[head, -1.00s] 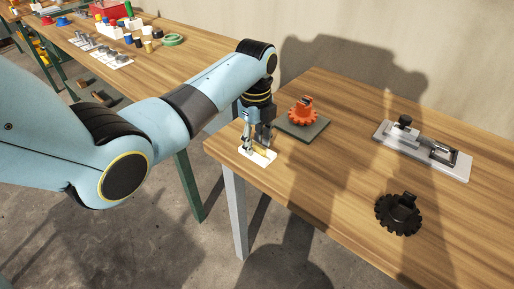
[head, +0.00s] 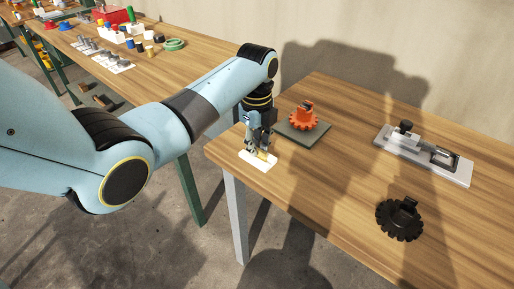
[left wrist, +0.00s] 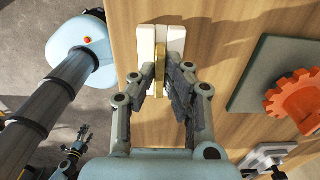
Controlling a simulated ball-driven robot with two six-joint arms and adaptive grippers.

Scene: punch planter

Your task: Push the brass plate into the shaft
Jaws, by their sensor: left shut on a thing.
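The brass plate (left wrist: 160,66) stands in a slot between the two white blocks of a small holder (left wrist: 147,45). In the head view the holder (head: 250,162) lies near the table's front left corner, with a bit of brass (head: 265,156) showing. My left gripper (left wrist: 163,88) is shut on the brass plate from above; its fingers hide part of the plate. It also shows in the head view (head: 260,149). An orange toothed part (head: 303,116) with an upright stub stands on a dark green pad; I cannot tell whether this is the shaft. My right gripper (left wrist: 76,146) shows small in the left wrist view.
The pad (head: 288,133) lies just right of the holder. A grey metal fixture (head: 456,172) is at the right, and a black toothed part (head: 399,219) in front of it. Bare wood lies between them. A second table (head: 205,68) with several small parts stands behind.

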